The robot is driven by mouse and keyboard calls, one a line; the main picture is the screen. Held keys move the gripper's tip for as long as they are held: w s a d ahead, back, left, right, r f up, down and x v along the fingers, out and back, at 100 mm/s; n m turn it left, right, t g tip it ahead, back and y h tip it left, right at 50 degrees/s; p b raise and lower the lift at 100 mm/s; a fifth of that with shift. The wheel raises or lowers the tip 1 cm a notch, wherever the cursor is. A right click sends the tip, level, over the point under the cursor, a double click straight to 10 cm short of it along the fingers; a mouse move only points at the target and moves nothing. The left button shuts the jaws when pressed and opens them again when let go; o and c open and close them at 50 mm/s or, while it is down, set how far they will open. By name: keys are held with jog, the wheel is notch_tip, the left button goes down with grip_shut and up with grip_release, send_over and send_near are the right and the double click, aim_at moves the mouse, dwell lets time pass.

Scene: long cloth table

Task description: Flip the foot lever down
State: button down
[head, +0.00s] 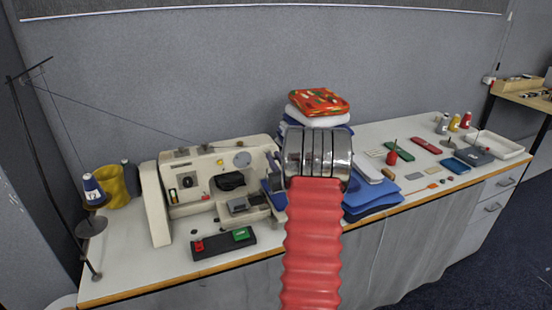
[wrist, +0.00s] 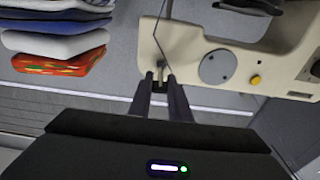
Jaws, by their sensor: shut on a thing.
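The cream sewing machine (head: 160,205) stands on the table's left part. In the wrist view its body (wrist: 190,40) appears upside down at the upper right. The foot lever (wrist: 160,69) is a small thin grey piece at the machine's end. My gripper (wrist: 160,80) is at this lever, with its two dark fingers converging and shut on it. Their tips partly hide the lever, so its exact angle is hard to tell. In the head view my red-sleeved arm and its metal wrist hide the fingers and the lever.
Folded blue, white and red-patterned cloths (head: 318,102) are stacked right beside the machine. A black pedal bar with red and green buttons (head: 222,244) lies in front. Small items and a white tray (head: 508,150) lie right.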

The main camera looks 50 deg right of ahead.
jog(key=shift+s+d+f+t+h, duration=0.1)
jog(key=shift+f+t+h, duration=0.35)
jog(key=shift+t, duration=0.45)
jog(key=c, duration=1.7)
grip_release()
jog(key=shift+o, duration=0.3)
jog(key=v, duration=1.4)
